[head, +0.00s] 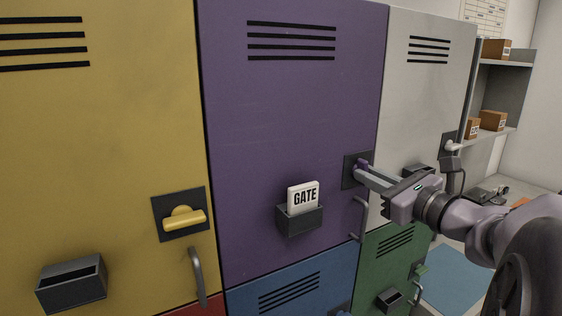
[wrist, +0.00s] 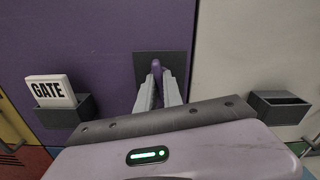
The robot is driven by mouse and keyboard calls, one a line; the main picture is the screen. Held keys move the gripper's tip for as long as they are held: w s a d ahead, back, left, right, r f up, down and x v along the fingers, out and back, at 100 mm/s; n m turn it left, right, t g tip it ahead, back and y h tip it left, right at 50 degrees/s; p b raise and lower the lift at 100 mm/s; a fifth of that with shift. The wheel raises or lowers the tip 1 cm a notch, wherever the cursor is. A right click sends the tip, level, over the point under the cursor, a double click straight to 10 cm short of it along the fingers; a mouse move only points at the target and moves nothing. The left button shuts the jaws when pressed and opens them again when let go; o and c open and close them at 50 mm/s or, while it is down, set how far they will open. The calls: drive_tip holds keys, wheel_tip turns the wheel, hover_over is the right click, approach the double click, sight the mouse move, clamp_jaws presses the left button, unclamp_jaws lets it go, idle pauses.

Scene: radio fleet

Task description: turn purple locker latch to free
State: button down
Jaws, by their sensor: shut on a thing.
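The purple locker (head: 290,115) stands in the middle of the head view with its door shut. Its purple latch (head: 363,164) sits on a dark plate (head: 350,174) near the door's right edge. In the wrist view the latch (wrist: 156,68) shows between the fingertips, in front of the dark plate (wrist: 175,62). My gripper (head: 368,174) reaches in from the right and is shut on the latch. In the wrist view my gripper (wrist: 158,82) hides the lower part of the latch, so its exact angle is hard to tell.
A card reading GATE (head: 303,197) stands in a dark holder (head: 299,220) left of the latch. A grey door handle (head: 359,218) is just below my gripper. A yellow locker (head: 100,130) is left, a white locker (head: 425,100) right, blue (head: 290,290) and green (head: 385,265) ones below.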

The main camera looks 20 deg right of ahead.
drive_tip(key=shift+m+p, duration=0.9)
drive_tip(key=shift+m, duration=0.3)
drive_tip(key=c, duration=1.5)
unclamp_jaws()
drive_tip(key=s, duration=0.5)
drive_tip(key=s+d+b, duration=0.1)
drive_tip(key=s, duration=0.5)
drive_tip(key=s+b, duration=0.1)
drive_tip(key=s, duration=0.5)
drive_tip(key=shift+s+d, duration=0.2)
